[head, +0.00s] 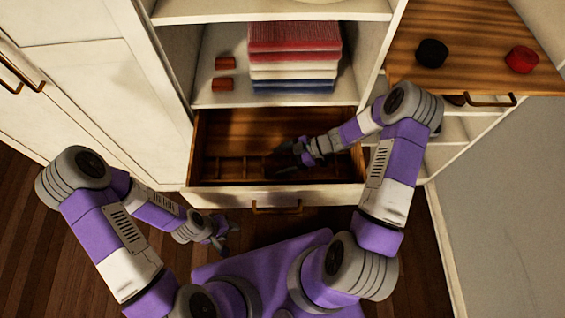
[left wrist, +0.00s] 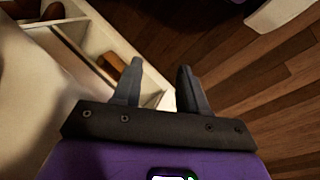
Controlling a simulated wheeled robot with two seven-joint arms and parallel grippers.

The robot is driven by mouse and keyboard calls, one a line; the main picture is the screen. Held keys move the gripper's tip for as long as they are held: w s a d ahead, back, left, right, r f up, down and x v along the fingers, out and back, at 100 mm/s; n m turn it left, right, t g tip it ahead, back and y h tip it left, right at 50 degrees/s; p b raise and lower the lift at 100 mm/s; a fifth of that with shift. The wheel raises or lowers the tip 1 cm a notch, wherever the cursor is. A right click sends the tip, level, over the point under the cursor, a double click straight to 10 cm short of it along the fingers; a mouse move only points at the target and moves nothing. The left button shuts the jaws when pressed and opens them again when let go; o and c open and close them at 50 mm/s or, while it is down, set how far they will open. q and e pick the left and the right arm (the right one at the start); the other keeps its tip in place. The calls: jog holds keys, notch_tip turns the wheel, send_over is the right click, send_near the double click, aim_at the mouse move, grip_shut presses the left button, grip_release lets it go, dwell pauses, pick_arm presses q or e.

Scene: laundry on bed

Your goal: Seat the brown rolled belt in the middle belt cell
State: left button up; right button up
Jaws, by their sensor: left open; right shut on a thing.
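The open drawer (head: 329,121) has brown wood inside, and low dividers (head: 232,158) form small cells at its front left.
Folded red, white and blue cloths (head: 294,58) lie on the shelf above the drawer, beside two small red rolls (head: 224,85). A black roll (head: 432,53) and a red roll (head: 521,60) sit on the wooden top (head: 475,45) at right. White-walled compartments (left wrist: 97,42) show in the left wrist view.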

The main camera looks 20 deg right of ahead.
jog(key=shift+f, duration=0.7)
jog(key=o, duration=1)
jog(key=shift+r, duration=0.1)
jog(key=shift+d, duration=0.1)
jog(key=p+v, duration=0.2)
jog(key=v, duration=0.4)
jog(key=shift+r, duration=0.1)
jog(key=shift+s+d+r, duration=0.1)
jog(key=shift+d+r, duration=0.15)
jog(key=shift+d, duration=0.3)
